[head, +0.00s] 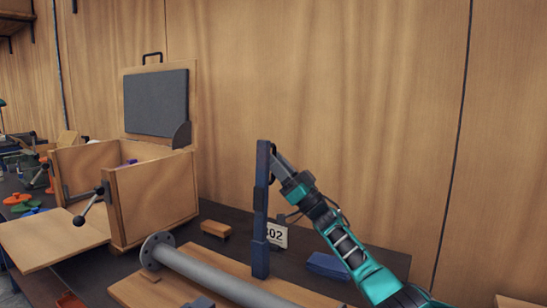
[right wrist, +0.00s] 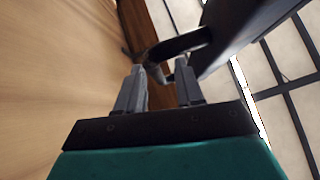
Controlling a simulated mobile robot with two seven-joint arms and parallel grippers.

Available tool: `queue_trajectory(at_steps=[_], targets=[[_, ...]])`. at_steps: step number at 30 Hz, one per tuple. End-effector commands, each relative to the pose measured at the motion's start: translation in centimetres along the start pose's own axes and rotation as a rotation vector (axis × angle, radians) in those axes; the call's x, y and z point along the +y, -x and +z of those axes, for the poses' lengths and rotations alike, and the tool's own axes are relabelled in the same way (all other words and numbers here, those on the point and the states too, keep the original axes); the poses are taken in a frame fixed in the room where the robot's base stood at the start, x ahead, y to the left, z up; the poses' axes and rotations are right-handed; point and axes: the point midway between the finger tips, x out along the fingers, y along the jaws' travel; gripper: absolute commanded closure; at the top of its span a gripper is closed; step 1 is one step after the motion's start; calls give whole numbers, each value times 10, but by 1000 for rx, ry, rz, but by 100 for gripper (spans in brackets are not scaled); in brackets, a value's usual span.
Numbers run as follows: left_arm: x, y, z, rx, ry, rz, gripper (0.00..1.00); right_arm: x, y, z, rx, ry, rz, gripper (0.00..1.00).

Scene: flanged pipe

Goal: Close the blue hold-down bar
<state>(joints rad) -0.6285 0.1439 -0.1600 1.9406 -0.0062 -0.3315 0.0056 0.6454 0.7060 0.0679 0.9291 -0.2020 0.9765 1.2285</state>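The blue hold-down bar (head: 261,195) stands upright above the wooden base, its lower end at a blue post (head: 261,262). My right gripper (head: 275,153) is at the bar's upper end, on its right side. In the right wrist view its two fingers (right wrist: 160,68) are apart, with a dark curved handle (right wrist: 184,42) at and partly between the tips. A dark slab, seemingly the bar (right wrist: 235,40), fills the upper right there. I see no firm grip on the handle. The grey flanged pipe (head: 215,277) lies along the base. My left gripper is not in view.
A wooden box (head: 155,195) with a raised lid (head: 157,102) and a black-knobbed lever (head: 83,216) stands at left. A small wood block (head: 215,229), a number card (head: 277,236) and a blue block (head: 327,265) lie near the base. The wooden wall is close behind.

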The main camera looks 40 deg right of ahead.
Motion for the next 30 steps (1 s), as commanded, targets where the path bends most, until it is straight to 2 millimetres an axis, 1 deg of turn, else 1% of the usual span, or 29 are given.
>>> queue_trajectory(at_steps=[1,6,14,25,30], targets=[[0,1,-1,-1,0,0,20,0,-6,0,1,-1,1,64],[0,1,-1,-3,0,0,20,0,-13,0,-1,1,1,64],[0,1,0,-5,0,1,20,0,-14,0,-1,1,1,64],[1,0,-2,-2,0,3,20,0,-14,0,-1,1,0,99],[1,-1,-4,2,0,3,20,0,-14,0,-1,1,0,100]])
